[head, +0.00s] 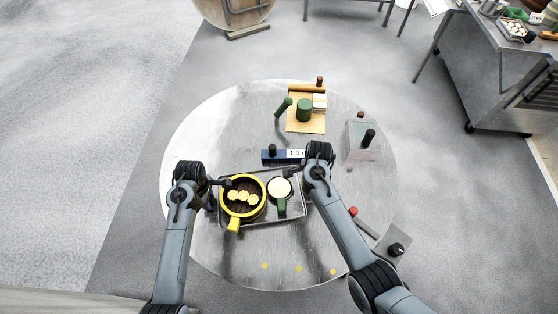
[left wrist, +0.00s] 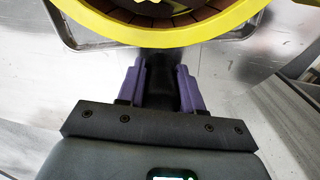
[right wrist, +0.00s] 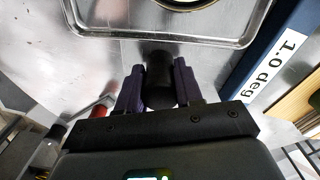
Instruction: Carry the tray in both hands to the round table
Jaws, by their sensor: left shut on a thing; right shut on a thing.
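The metal tray (head: 267,213) is over the near middle of the round table (head: 205,130); I cannot tell whether it touches the top. It carries a yellow-rimmed steamer (head: 243,181) with yellow pieces inside and a small round pan (head: 280,187) with a green handle. My left gripper (head: 221,183) is shut on the tray's left dark handle, seen in the left wrist view (left wrist: 158,66). My right gripper (head: 296,173) is shut on the right dark handle, seen in the right wrist view (right wrist: 160,65). The tray rim also shows there (right wrist: 160,39).
Behind the tray lies a blue block with a white label (head: 290,156). A tan board (head: 305,126) with green items, a grey box (head: 361,142) and a red-tipped tool (head: 353,211) are on the table. Yellow dots mark the near edge. A grey cart (head: 475,75) stands far right.

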